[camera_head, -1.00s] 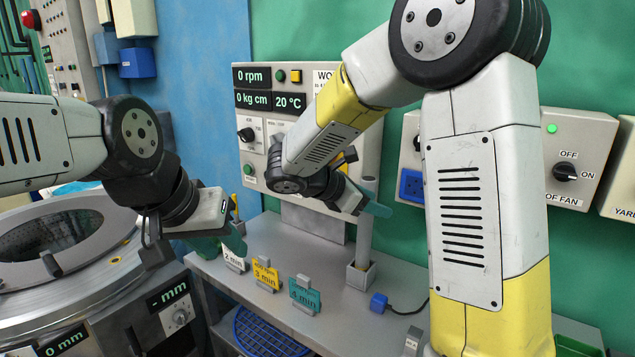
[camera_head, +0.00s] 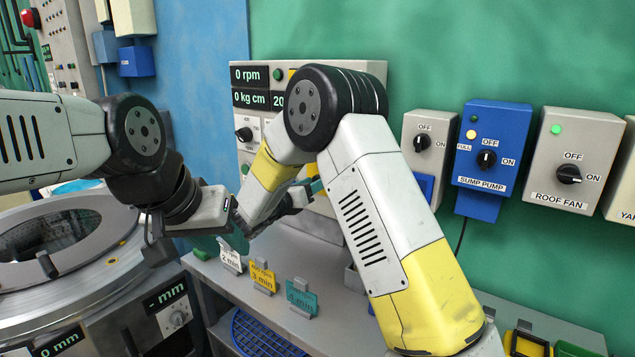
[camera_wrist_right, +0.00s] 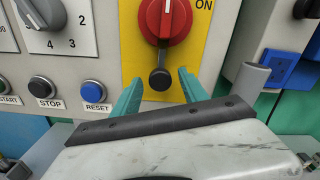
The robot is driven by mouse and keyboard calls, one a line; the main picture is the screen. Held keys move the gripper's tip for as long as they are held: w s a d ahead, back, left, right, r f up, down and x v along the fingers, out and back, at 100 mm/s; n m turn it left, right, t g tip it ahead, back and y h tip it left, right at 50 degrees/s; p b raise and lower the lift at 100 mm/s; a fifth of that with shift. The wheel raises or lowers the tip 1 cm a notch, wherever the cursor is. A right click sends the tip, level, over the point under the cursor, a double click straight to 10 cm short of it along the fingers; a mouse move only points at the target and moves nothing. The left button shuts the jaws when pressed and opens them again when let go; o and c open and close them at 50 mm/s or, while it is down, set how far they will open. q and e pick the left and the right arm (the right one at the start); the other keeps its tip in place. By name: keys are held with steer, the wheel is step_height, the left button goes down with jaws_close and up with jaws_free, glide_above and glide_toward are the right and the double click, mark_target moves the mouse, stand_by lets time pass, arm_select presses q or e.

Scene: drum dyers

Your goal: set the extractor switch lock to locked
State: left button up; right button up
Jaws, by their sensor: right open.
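In the right wrist view, a red rotary switch (camera_wrist_right: 166,17) sits on a yellow plate (camera_wrist_right: 132,52), its "ON" mark at upper right. A black round-ended tab (camera_wrist_right: 159,79) on a short stem hangs below the red knob; I take it for the switch lock. My right gripper (camera_wrist_right: 160,87) is open, its teal fingers on either side of the tab, with no clear contact. In the head view my right gripper (camera_head: 312,188) is at the control panel, mostly hidden by my arm. My left gripper (camera_head: 236,243) hangs over the bench's left end; its jaw gap is unclear.
A grey knob (camera_wrist_right: 40,10), a STOP button (camera_wrist_right: 43,88) and a blue RESET button (camera_wrist_right: 91,91) lie left of the yellow plate. A blue sump pump box (camera_head: 490,145) and a roof fan box (camera_head: 575,160) are on the wall. Time cards (camera_head: 262,277) stand on the bench.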

steer(key=shift+x, duration=0.95)
jaws_close()
stand_by(0.7)
